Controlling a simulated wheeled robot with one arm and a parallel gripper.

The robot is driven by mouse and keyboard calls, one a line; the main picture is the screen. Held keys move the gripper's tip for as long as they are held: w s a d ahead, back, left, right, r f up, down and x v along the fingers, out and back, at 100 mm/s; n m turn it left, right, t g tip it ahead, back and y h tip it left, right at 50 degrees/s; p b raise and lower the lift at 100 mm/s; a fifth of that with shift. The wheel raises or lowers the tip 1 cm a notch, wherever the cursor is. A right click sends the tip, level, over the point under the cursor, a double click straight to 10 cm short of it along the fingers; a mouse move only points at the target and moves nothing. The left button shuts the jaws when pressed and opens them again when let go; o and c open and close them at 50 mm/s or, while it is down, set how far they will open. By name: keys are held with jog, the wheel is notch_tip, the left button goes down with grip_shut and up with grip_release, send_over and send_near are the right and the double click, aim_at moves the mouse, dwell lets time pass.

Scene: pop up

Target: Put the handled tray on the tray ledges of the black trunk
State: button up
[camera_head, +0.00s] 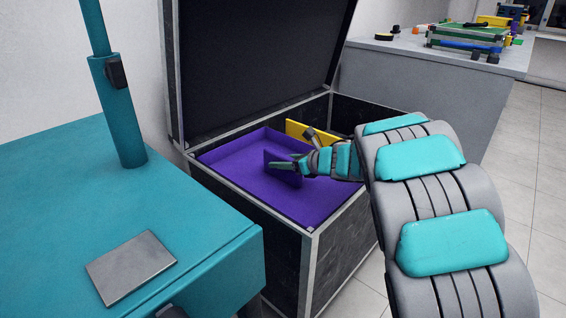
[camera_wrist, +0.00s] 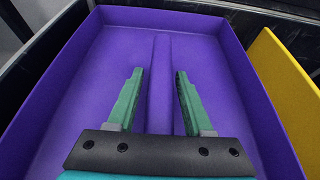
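The purple handled tray (camera_head: 235,150) lies inside the open black trunk (camera_head: 283,262), a little below its rim, filling the left and middle part. It looks about level. Whether it rests on the ledges is hidden. Its upright central handle (camera_head: 283,170) stands up from the tray floor. In the wrist view the tray (camera_wrist: 95,75) fills most of the picture. My gripper (camera_wrist: 160,98) is open, with one green finger on each side of the handle (camera_wrist: 160,60) and visible gaps between. In the head view my gripper (camera_head: 303,163) is at the handle.
A yellow panel (camera_head: 295,130) stands in the trunk beside the tray's right side. The raised lid (camera_head: 260,60) is behind. A teal surface with a grey plate (camera_head: 131,266) is at left. A grey counter with several items (camera_head: 435,55) is at back right.

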jog(key=shift+o, duration=0.4)
jog(key=shift+r+p, duration=0.25)
jog(key=shift+p, duration=0.15)
jog(key=v, duration=1.1)
jog(key=shift+s+d, duration=0.25)
jog(key=shift+d, duration=0.05)
